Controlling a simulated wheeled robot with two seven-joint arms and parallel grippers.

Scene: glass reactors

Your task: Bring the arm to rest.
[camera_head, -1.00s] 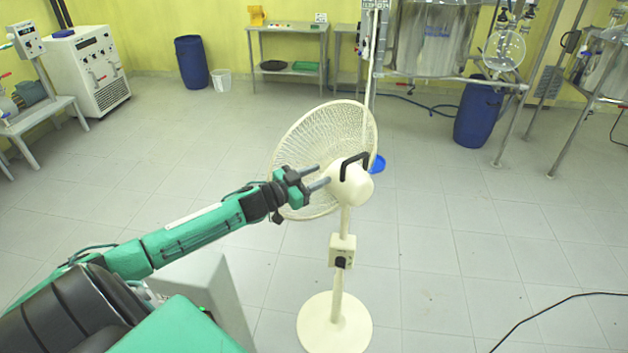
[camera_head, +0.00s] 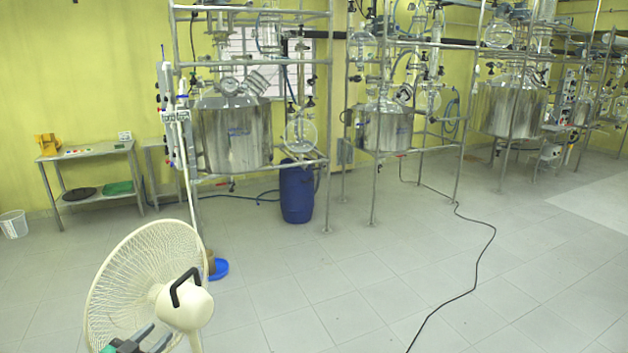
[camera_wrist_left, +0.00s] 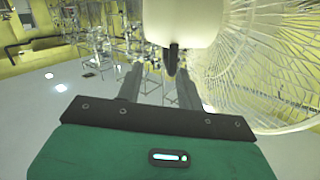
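My left gripper (camera_head: 152,335) shows at the bottom left edge of the head view, just in front of and below the head of a cream pedestal fan. In the left wrist view its two grey fingers (camera_wrist_left: 160,82) stand apart with a clear gap. I cannot tell whether a finger touches the fan. Most of my left arm is out of the head view. My right gripper is not in view.
The fan (camera_head: 185,303) has a wire cage and a black handle. A blue drum (camera_head: 297,193) stands under steel-framed glass reactors (camera_head: 235,135). A low table (camera_head: 90,152) stands at left. A black cable (camera_head: 478,262) crosses the otherwise open tiled floor.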

